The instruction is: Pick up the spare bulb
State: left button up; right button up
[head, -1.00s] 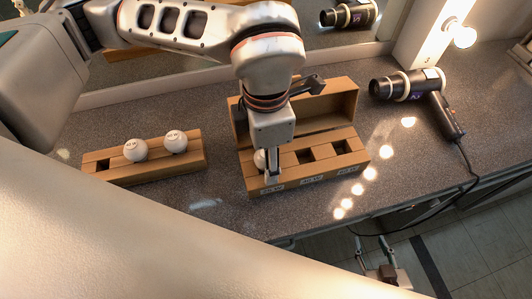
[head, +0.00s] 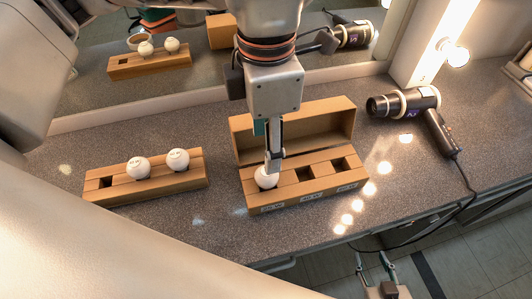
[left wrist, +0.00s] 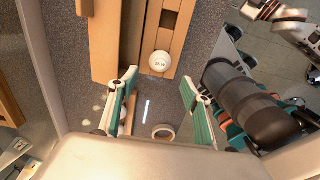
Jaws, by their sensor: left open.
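A round white bulb (head: 266,178) sits in the left slot of the wooden box (head: 322,192) with a raised lid and wattage labels on its front. It also shows in the left wrist view (left wrist: 160,62), ahead of the fingertips. My left gripper (head: 273,163) points down above this bulb and partly covers it in the head view. In the left wrist view its green-padded fingers (left wrist: 158,82) are apart with nothing between them. Two more white bulbs (head: 138,167) (head: 178,159) sit in a wooden rack (head: 190,183) to the left. My right gripper (head: 374,262) is low, off the counter, with its fingers apart.
A black hair dryer (head: 410,103) lies on the counter to the right, its cord running over the front edge. A mirror (head: 90,92) stands along the back. A lit bulb (head: 455,55) is on the frame at right. Counter between rack and box is clear.

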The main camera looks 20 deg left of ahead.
aim_at(137, 168)
jog(key=k, duration=1.5)
